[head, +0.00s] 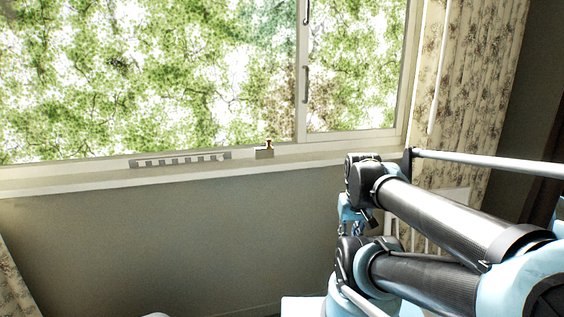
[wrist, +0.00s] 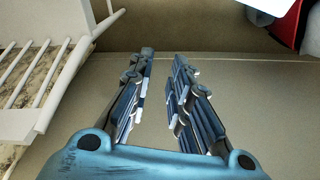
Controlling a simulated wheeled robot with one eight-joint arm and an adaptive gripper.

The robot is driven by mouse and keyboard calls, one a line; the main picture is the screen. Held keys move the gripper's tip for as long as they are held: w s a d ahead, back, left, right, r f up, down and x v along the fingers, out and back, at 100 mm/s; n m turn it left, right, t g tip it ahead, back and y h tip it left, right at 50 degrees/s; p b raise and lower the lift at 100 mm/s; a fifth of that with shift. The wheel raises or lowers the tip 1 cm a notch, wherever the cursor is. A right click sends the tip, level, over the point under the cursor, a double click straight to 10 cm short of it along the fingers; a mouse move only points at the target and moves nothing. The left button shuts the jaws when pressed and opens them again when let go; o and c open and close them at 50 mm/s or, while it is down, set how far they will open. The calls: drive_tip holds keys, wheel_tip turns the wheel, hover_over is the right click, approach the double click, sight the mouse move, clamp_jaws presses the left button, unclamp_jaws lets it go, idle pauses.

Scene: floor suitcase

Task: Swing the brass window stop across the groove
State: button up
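The brass window stop (head: 269,145) is a small brass-coloured piece on a pale block (head: 264,154) at the window sill, left of the upright frame between the panes. Which way it lies against the groove is too small to tell. My gripper (wrist: 160,58) shows in the wrist view with its two fingers apart and nothing between them. It points at a plain greenish-grey surface. In the head view my arm is folded at the right, below and to the right of the stop, well apart from it. The stop does not show in the wrist view.
Window handles (head: 305,84) sit on the upright frame. A patterned curtain (head: 480,80) hangs at the right. The wrist view shows a white slatted chair-like piece (wrist: 45,70) and a red object (wrist: 283,10).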

drive_tip(key=shift+o, duration=0.6)
drive_tip(key=w+a+r, duration=0.2)
drive_tip(key=w+r, duration=0.7)
drive_tip(key=r, duration=0.4)
drive_tip(key=shift+a+r, duration=0.15)
drive_tip(key=shift+a, duration=0.2)
wheel_tip(320, 180, up, 25)
drive_tip(key=n+g, duration=0.1)
drive_tip(key=g, duration=0.1)
hover_over(268, 142)
drive_tip(key=w, duration=0.2)
drive_tip(key=f, duration=1.7)
drive_tip(key=shift+s+d+f, duration=0.1)
drive_tip(key=shift+s+f, duration=0.1)
drive_tip(key=shift+s, duration=0.1)
drive_tip(key=shift+n, duration=0.3)
clamp_jaws()
